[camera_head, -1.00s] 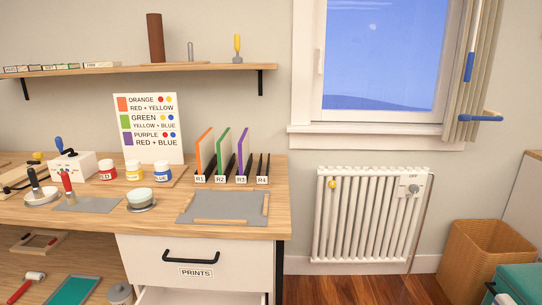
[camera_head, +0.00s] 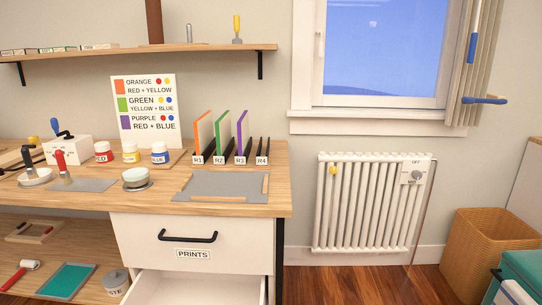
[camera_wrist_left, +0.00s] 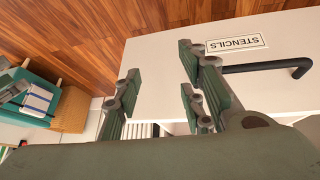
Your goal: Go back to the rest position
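My left gripper (camera_wrist_left: 157,82) shows only in the left wrist view. Its grey-green fingers are spread apart with nothing between them. It is in front of a white drawer front labelled STENCILS (camera_wrist_left: 236,44), whose dark bar handle (camera_wrist_left: 265,68) lies to the right of the fingers. I cannot tell whether a finger touches the drawer front.
An open white drawer (camera_head: 190,287) sticks out below the closed PRINTS drawer (camera_head: 192,236). The wooden worktop (camera_head: 240,208) above carries jars, tools and coloured upright panels. A radiator (camera_head: 345,205), a wicker basket (camera_head: 488,250) and a teal box (camera_head: 518,268) stand to the right.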

